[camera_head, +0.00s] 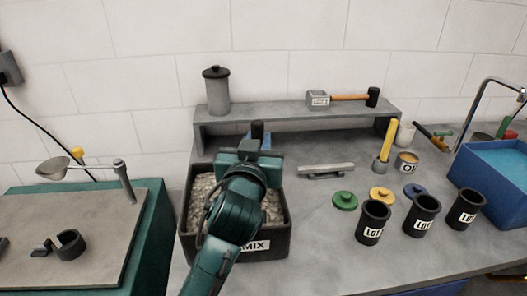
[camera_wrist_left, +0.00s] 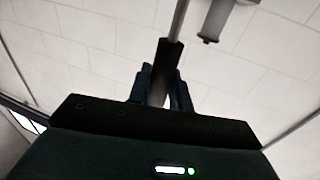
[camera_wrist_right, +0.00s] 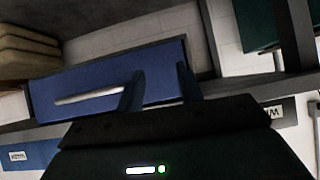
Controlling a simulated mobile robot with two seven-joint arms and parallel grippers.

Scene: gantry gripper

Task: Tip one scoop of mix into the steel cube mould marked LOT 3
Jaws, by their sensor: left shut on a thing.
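The mix is pale granular material (camera_head: 204,188) in a dark open box labelled MIX (camera_head: 190,240). My left gripper (camera_head: 257,139) is over this box and hides much of it. In the left wrist view it is shut on a dark handle (camera_wrist_left: 169,62) with a pale rod (camera_wrist_left: 181,18) beyond it; no scoop bowl shows. A small grey block-shaped thing (camera_head: 318,96) with a white label, perhaps the cube mould, sits on the shelf; its label is too small to read. My right gripper (camera_wrist_right: 160,88) shows only in its wrist view, open and empty.
Three dark cylinders labelled LOT (camera_head: 374,222) stand front right, with coloured lids (camera_head: 344,200) behind. A grey shelf (camera_head: 285,113) holds a canister (camera_head: 217,95) and a mallet (camera_head: 373,96). A blue water basin (camera_head: 495,165) is far right; a ladle (camera_head: 57,169) is left.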

